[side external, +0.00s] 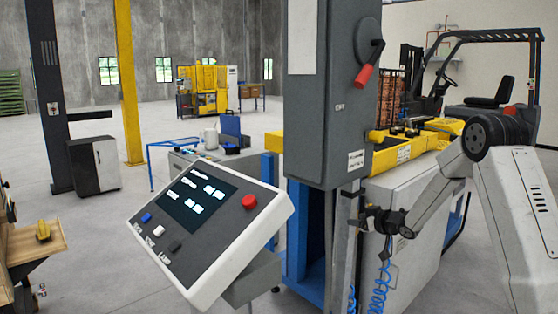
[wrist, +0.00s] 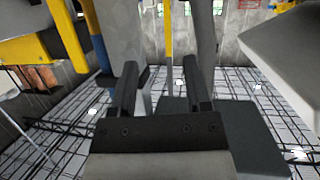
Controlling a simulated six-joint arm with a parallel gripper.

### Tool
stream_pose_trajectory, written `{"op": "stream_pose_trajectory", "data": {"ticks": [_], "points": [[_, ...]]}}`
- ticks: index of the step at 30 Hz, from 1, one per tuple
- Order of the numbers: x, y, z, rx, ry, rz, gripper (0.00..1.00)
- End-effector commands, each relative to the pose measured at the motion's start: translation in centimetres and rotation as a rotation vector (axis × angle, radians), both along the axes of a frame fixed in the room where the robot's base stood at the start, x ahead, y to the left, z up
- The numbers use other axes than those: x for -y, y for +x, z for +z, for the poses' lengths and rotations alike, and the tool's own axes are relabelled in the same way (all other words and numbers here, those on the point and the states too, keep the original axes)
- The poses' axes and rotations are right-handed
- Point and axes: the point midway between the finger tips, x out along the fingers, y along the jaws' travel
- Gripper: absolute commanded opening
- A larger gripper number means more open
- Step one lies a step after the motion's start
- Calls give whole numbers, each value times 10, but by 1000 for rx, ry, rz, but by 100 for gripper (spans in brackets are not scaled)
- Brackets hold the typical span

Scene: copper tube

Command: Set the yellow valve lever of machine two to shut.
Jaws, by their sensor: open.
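My gripper (side external: 366,218) is beside the lower part of the grey cabinet in the side external view. In the wrist view its two dark fingers (wrist: 160,75) stand apart with nothing held between them. I cannot identify the yellow valve lever for certain in either view. A slanted yellow bar (wrist: 67,35) shows at upper left in the wrist view, apart from the fingers. An upright yellow bar (wrist: 168,28) shows beyond the fingertips; I cannot tell whether either is the lever. Whether the valve is open or shut cannot be seen.
The grey cabinet (side external: 328,110) with a red-handled switch (side external: 366,72) stands left of my arm. A control panel (side external: 210,225) with a red button stands in front. Blue coiled hoses (side external: 380,285) hang below my gripper. A forklift (side external: 480,85) stands behind. Open floor lies at left.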

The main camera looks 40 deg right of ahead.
Motion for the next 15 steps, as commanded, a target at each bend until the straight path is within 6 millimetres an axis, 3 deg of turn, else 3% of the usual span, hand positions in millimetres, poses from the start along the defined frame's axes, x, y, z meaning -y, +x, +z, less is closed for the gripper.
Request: {"op": "stream_pose_trajectory", "data": {"ticks": [1, 6, 10, 15], "points": [[19, -3, -1, 40, 1, 6, 62], [64, -18, 0, 179, 3, 67, 62], [88, -34, -1, 256, 11, 113, 62], [102, -47, -1, 309, 18, 154, 62]]}}
